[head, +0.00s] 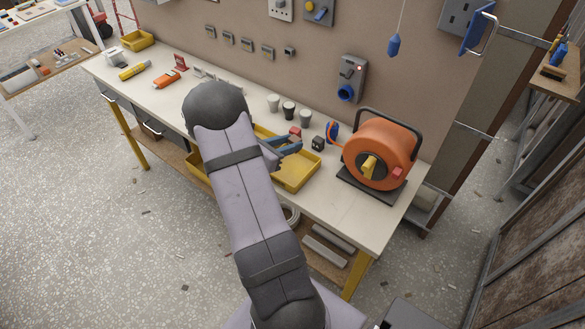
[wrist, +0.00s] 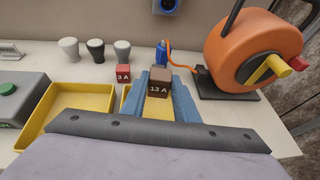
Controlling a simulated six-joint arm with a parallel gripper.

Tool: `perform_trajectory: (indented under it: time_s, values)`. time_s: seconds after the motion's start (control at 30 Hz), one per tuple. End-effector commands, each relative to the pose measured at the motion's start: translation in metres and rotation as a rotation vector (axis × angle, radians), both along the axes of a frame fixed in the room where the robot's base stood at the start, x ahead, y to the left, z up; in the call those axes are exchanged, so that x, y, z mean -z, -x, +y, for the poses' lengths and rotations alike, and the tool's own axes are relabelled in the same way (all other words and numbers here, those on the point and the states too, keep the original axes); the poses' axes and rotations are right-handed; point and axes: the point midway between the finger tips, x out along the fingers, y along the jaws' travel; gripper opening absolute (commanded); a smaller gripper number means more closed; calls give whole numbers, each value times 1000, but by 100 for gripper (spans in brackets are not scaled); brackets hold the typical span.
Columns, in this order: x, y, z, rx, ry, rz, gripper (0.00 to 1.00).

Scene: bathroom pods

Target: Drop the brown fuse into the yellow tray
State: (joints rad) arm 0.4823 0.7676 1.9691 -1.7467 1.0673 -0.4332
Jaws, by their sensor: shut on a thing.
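In the wrist view the brown fuse (wrist: 159,88), a small block marked 13 A, sits between the two blue fingers of my gripper (wrist: 160,92). The gripper is shut on it. In the head view the blue fingers (head: 284,146) show over the yellow tray (head: 297,180), and I cannot make out the brown fuse there. Yellow surface shows below the fingers in the wrist view. My arm hides part of the yellow trays in the head view.
A red fuse (wrist: 123,73) marked 3 A stands left of the fingers. A dark block (head: 318,144) stands beyond the tray. Several cups (head: 289,109) line the back. An orange cable reel (head: 380,153) stands at right. Another yellow tray area (wrist: 70,96) lies left, beside a grey box (wrist: 18,92).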

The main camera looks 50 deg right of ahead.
Motion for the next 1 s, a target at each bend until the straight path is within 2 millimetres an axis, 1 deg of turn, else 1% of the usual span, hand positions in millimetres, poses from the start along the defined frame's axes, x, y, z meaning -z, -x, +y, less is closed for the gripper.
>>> perform_trajectory:
  time_s: [0.6,0.73,1.0]
  values:
    - [53,0,0,0,1,1,6]
    - [57,0,0,-1,1,0,6]
    - [57,0,0,-1,1,0,6]
